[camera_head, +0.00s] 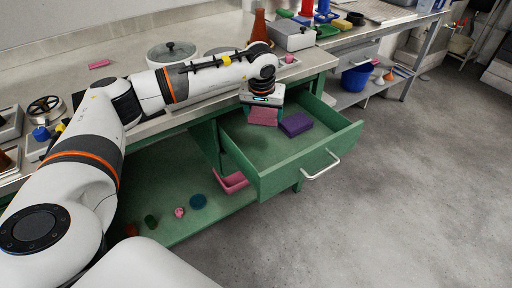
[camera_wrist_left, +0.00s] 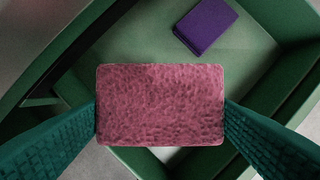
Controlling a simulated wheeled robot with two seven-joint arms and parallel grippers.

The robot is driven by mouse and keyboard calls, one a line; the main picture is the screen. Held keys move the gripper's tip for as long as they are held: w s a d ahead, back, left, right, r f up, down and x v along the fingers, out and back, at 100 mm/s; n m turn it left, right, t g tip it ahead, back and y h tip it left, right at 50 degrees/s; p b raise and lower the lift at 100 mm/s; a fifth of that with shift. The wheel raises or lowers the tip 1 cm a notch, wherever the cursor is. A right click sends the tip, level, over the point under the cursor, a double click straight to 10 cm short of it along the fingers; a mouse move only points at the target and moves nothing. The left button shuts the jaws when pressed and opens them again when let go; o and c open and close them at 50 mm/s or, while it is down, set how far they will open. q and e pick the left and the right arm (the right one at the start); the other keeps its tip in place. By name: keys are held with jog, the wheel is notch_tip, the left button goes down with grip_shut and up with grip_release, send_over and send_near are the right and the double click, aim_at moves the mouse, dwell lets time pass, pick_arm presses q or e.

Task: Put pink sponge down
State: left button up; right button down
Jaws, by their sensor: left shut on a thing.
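The pink sponge (camera_head: 263,116) is held by my left gripper (camera_head: 264,110) over the open green drawer (camera_head: 245,184). In the left wrist view the sponge (camera_wrist_left: 160,105) sits between the two green fingers of my left gripper (camera_wrist_left: 160,112), which touch its left and right sides. The drawer floor (camera_wrist_left: 150,40) shows below it. A purple block (camera_head: 296,124) lies on the drawer floor beside the sponge, to its right. It also shows at the top of the left wrist view (camera_wrist_left: 205,26). My right gripper is not in view.
The drawer handle (camera_head: 321,166) sticks out at the front. A pot (camera_head: 171,53), a grey box (camera_head: 291,34) and other items stand on the counter behind. Below, a pink tray (camera_head: 232,181) and several small objects lie on the green shelf. The drawer's front part is clear.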

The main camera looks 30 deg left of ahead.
pick_arm(q)
notch_tip(320, 180, down, 12)
jog(key=shift+r+b, duration=0.1)
jog(key=shift+b, duration=0.25)
jog(key=a, duration=0.1)
jog(key=w+a, duration=0.1)
jog(key=a+f, duration=0.1)
jog(key=shift+w+a, duration=0.25)
jog(key=shift+a, duration=0.1)
jog(key=shift+f, duration=0.15)
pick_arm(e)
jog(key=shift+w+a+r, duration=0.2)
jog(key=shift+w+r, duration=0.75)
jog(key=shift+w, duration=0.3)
pick_arm(q)
jog(key=shift+f, duration=0.15)
jog(key=o, duration=0.9)
jog(key=shift+c, duration=0.2)
jog(key=o, duration=0.4)
jog(key=shift+c, duration=0.2)
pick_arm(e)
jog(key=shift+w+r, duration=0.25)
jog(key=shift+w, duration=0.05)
